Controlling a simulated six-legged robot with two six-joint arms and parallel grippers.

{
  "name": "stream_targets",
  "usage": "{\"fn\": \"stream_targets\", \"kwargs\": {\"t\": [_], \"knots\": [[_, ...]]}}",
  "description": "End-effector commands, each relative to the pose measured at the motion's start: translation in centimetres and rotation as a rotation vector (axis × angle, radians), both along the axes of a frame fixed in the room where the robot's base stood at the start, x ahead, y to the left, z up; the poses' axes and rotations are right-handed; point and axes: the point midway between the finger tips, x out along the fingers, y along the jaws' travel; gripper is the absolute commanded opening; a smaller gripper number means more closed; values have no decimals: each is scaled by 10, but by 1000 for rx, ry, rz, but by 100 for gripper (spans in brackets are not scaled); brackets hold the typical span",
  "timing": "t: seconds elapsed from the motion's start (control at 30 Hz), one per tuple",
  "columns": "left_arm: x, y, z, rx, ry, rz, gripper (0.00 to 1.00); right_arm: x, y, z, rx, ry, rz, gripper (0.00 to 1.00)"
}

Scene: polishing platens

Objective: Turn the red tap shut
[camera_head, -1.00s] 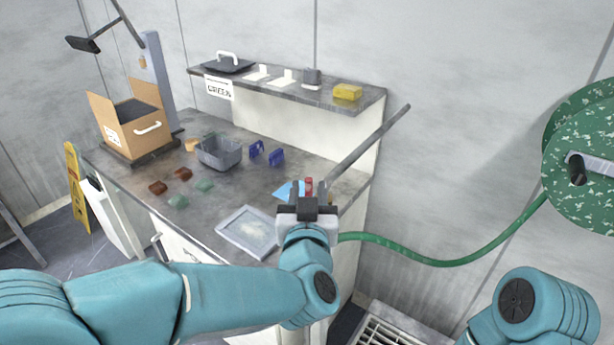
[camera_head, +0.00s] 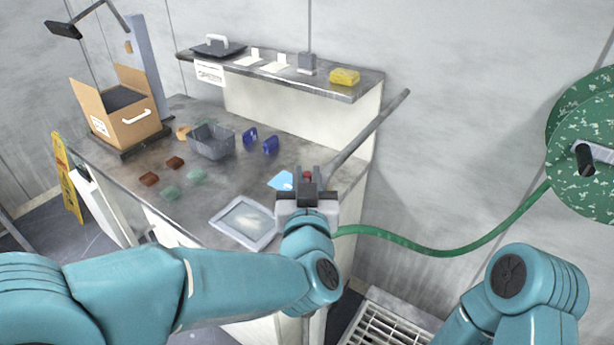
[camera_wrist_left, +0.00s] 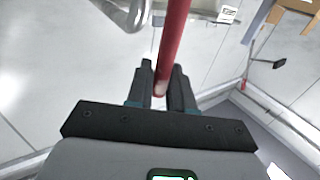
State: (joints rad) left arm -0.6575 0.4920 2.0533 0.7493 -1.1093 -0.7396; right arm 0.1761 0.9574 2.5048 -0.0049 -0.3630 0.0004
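The tap's red handle (camera_wrist_left: 172,45) shows in the left wrist view as a long red bar. It comes from the top edge and its near end lies between my left gripper's two fingers. In the head view only a small red piece (camera_head: 307,175) shows between the fingertips. My left gripper (camera_head: 308,172) stands at the bench's near right end with its fingers apart; in the left wrist view the fingers (camera_wrist_left: 161,82) are on either side of the bar, with no clear grip on it. The tap's body is mostly hidden behind the gripper. My right gripper is outside the views.
A grey bar (camera_head: 368,137) slants up right behind the gripper. A green hose (camera_head: 440,252) runs to a reel (camera_head: 582,150) at right. The bench holds a framed tray (camera_head: 243,222), a grey bin (camera_head: 211,142) and a cardboard box (camera_head: 128,120). A shelf (camera_head: 365,92) stands behind.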

Motion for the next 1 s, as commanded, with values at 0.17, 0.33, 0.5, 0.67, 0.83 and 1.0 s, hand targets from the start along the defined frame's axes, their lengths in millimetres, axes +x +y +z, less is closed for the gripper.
{"fn": "stream_targets", "kwargs": {"t": [0.17,0.33,0.5,0.67,0.83,1.0], "knots": [[4,0,0,1,1,-2,0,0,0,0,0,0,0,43],[5,2,0,-15,12,-3,0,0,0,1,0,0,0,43],[8,7,0,-72,51,-2,0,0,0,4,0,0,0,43],[14,17,0,-170,114,-1,0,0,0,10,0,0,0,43],[22,28,-4,-299,202,1,0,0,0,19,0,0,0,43],[30,40,-10,-435,292,0,0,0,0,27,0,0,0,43]]}}
